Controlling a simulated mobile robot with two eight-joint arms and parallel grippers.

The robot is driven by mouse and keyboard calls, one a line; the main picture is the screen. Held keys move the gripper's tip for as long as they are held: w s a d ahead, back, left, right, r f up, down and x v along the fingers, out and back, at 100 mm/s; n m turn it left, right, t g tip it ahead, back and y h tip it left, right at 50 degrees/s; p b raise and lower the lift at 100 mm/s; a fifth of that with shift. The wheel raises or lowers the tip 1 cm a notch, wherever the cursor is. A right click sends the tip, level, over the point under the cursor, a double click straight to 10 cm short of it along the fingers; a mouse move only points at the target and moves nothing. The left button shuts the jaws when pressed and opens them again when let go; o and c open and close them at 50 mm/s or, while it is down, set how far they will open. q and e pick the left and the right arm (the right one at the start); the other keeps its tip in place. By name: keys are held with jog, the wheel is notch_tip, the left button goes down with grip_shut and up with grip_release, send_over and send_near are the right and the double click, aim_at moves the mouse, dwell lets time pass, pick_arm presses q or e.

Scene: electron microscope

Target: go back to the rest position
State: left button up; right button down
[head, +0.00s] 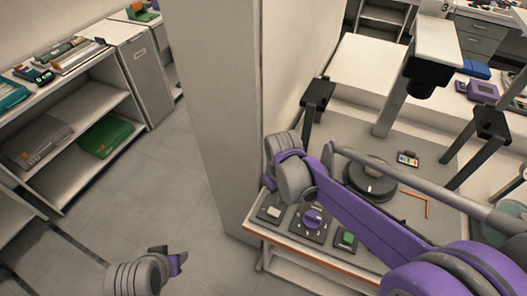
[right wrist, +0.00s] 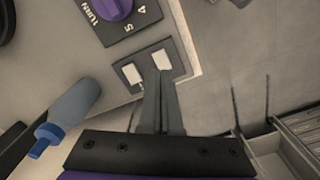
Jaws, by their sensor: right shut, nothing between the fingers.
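My right arm comes in from the right in the head view, its purple link reaching over the bench to a grey wrist (head: 292,178) at the bench's left edge. In the right wrist view my right gripper (right wrist: 160,72) is shut and empty. Its fingers lie in front of a dark panel (right wrist: 127,68) with white parts; I cannot tell whether they touch it. A purple knob (right wrist: 114,8) is on the panel beside it. My left arm's grey end, with a purple piece at its tip (head: 178,262), shows low at the left in the head view; its fingers cannot be made out.
The bench carries a knob panel (head: 313,219), a green-button panel (head: 344,241), a round dark device (head: 372,186) and an orange angled rod (head: 427,206). A pale pillar (head: 215,110) stands left of the bench. A shelf (head: 75,110) stands far left, with clear floor between.

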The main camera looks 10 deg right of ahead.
jog(key=s+d+r+m+t, duration=0.1)
jog(key=s+d+m+t, duration=0.1)
jog(key=s, duration=0.5)
jog(key=s+d+r+m+t, duration=0.1)
jog(key=s+d+m+t, duration=0.2)
jog(key=s, duration=0.4)
jog(key=shift+d+r, duration=0.25)
jog(key=shift+d, duration=0.6)
jog(key=shift+d, duration=0.1)
